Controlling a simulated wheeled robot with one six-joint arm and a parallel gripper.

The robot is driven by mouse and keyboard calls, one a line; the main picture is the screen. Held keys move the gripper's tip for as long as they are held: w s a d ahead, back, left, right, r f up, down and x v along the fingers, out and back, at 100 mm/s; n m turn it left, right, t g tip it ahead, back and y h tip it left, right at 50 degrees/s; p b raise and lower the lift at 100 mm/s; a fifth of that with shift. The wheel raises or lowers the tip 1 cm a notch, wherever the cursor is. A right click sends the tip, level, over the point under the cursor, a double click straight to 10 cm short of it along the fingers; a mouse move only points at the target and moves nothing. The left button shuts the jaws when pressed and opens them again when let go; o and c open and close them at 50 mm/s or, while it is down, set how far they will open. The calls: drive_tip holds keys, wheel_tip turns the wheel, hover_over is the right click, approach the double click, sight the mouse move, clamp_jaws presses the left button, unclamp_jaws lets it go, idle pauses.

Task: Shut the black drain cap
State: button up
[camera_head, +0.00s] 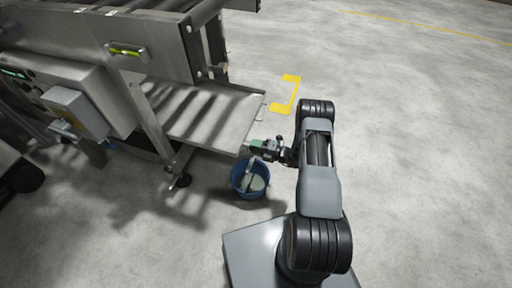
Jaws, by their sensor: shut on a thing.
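My gripper (249,148) is at the front right corner of the grey metal tray, above the blue bucket. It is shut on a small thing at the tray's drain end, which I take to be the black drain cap. The cap is too small and too covered by the gripper to make out, so I cannot tell how far it is turned. The tray (238,121) slopes out from under the washer. The blue bucket (236,186) stands on the floor below the gripper, with something pale inside.
The washer frame (160,48) fills the upper left, with a grey control box (79,112) on its side. A frame leg (178,180) stands left of the bucket. Yellow floor marking (292,92) lies beyond the tray. The floor to the right is clear.

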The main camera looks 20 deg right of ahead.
drive_tip(key=shift+s+a, duration=0.1)
drive_tip(key=o, duration=0.9)
drive_tip(key=p+v, duration=0.2)
drive_tip(key=v, duration=1.2)
drive_tip(key=s+a+r+n+g+h+p, duration=0.1)
drive_tip(key=a+r+n+g+p, duration=0.3)
drive_tip(key=r+n, duration=0.5)
drive_tip(key=a+r+n+g+h+p, duration=0.2)
drive_tip(key=a+r+n+g+p, duration=0.25)
drive_tip(key=r, duration=0.95)
drive_tip(key=s+a+r+n+g+h+p, duration=0.1)
drive_tip(key=r+n+g+p, duration=0.2)
drive_tip(key=r+n+p, duration=0.6)
drive_tip(key=s+a+r+n+t+h+p, duration=0.1)
drive_tip(key=s+r+n+h+p, duration=0.2)
drive_tip(key=r+n, duration=0.4)
drive_tip(key=s+a+r+n+t+h+p, duration=0.1)
drive_tip(key=s+r+n+h+p, duration=0.3)
drive_tip(key=r, duration=0.9)
drive_tip(key=s+a+r+n+t+h+p, duration=0.1)
drive_tip(key=s+r+n+t+h+p, duration=0.1)
drive_tip(key=r+n, duration=0.8)
drive_tip(key=shift+s+a+r+t+h+p, duration=0.1)
drive_tip(key=shift+s+r+t+h+p, duration=0.1)
drive_tip(key=shift+s+h+p, duration=0.35)
drive_tip(key=shift+s+r+t+h+p, duration=0.1)
drive_tip(key=shift+s+r+h+p, duration=0.15)
drive_tip(key=shift+s+p, duration=0.6)
